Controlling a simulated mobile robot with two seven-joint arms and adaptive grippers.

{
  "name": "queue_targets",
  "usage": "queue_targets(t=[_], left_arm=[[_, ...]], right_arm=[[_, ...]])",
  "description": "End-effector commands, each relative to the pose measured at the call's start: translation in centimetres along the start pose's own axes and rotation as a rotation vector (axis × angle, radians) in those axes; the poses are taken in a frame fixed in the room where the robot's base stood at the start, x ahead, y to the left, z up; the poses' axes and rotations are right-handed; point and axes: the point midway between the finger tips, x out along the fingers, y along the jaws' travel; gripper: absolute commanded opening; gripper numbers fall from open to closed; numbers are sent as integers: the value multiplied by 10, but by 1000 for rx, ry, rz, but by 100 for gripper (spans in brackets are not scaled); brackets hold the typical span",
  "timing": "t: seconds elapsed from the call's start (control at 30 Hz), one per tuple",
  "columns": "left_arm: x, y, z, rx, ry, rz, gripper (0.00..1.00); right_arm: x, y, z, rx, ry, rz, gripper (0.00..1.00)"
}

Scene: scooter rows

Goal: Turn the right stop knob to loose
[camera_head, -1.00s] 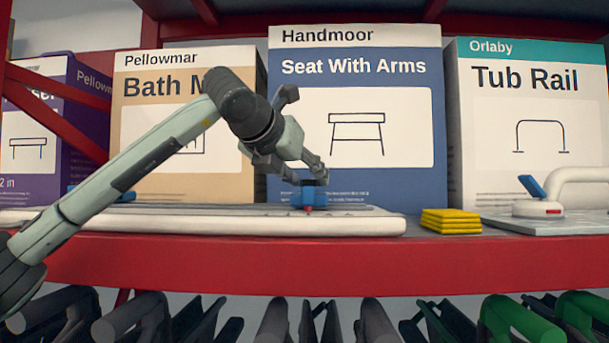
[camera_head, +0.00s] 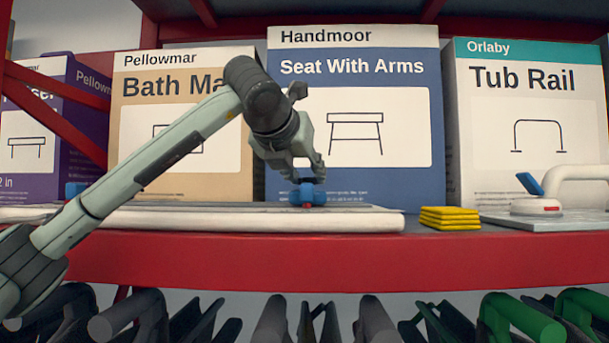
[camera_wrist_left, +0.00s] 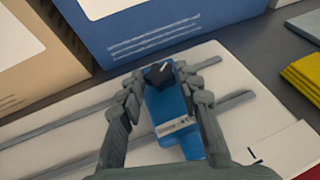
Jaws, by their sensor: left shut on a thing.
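The right stop is a blue block (camera_head: 307,194) on a white board (camera_head: 250,221) with grey rails, on the red-edged shelf. In the left wrist view, its dark knob (camera_wrist_left: 159,74) with a white pointer line sits at the far end of the blue body (camera_wrist_left: 170,112), which carries a small label. My left gripper (camera_head: 305,177) reaches down onto the stop, and its fingers (camera_wrist_left: 160,78) are shut on the knob from both sides. A second blue stop (camera_head: 75,189) shows at the left, partly hidden by my arm. My right gripper is out of view.
Boxes stand behind the board: Bath Mat (camera_head: 135,115), Seat With Arms (camera_head: 355,60) and Tub Rail (camera_head: 535,80). Yellow folded cloths (camera_head: 449,218) and a white rail on a grey plate (camera_head: 575,222) lie to the right. Dark and green handles hang below the shelf.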

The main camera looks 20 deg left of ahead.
Motion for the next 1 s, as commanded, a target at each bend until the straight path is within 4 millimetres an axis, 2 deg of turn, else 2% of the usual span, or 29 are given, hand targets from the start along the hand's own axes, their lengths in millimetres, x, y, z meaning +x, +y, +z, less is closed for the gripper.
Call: queue_targets(t=[0.07,0.1,0.23,0.53,0.63,0.77,1.0], left_arm=[[0,0,1,-1,-2,0,5],[0,0,1,-2,-2,0,37],[0,0,1,-1,-1,0,53],[-1,0,1,0,-1,-1,55],[-7,0,1,0,-3,-1,55],[-28,0,2,0,-5,-2,55],[-80,0,2,0,-6,-2,55]], right_arm=[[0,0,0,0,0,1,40],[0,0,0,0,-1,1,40],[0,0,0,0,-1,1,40],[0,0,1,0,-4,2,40],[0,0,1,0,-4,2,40],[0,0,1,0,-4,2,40],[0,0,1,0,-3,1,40]])
